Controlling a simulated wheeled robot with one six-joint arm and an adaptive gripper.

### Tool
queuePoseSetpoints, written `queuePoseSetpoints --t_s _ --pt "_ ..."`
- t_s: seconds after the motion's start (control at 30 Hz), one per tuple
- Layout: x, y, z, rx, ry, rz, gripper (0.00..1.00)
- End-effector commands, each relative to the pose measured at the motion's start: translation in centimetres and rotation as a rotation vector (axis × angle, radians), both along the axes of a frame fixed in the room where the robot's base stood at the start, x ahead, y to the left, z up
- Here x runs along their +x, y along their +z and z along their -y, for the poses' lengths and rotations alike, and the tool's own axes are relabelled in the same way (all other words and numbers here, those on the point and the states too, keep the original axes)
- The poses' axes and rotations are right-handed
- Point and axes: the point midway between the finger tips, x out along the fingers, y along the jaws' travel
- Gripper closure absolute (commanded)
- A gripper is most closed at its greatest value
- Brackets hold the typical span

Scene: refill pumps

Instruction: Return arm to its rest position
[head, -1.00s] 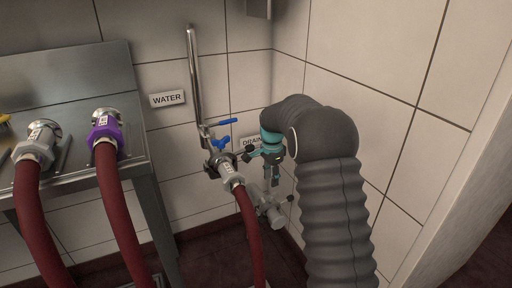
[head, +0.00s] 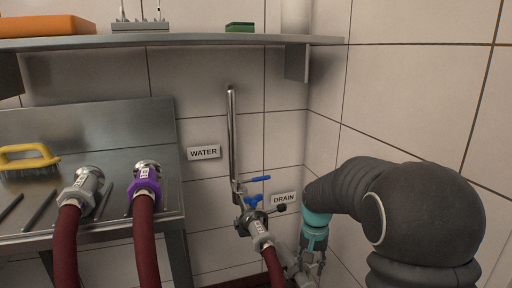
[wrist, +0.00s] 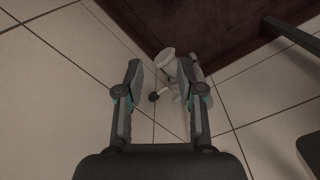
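My gripper (wrist: 158,88) is open and empty in the wrist view, its two fingers spread apart. In the head view my gripper (head: 312,262) hangs at the lower right of the water valve, partly cut off by the bottom edge. My arm in its dark ribbed sleeve reaches in from the right. A white drain fitting (wrist: 178,78) with a dark knob shows beyond the fingers in the wrist view, apart from them as far as I can tell.
A steel pipe (head: 232,130) with blue-handled valves (head: 256,190) carries a red hose (head: 274,268). Two more hose couplings, grey (head: 82,187) and purple (head: 146,184), rest on a steel table (head: 178,215). A shelf (head: 190,40) runs above. Tiled walls meet at the right.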

Motion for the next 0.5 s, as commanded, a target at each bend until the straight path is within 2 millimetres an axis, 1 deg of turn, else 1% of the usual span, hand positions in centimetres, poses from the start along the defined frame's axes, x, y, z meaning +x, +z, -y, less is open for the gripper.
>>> queuePoseSetpoints --t_s 0.03,0.2,0.5 --pt "-1.3 0.9 0.0 0.001 0.029 0.013 0.62" --pt "-5.2 3.2 0.1 0.0 0.13 0.049 0.62" --pt "-12.0 6.3 0.2 -0.01 0.261 0.128 0.62"
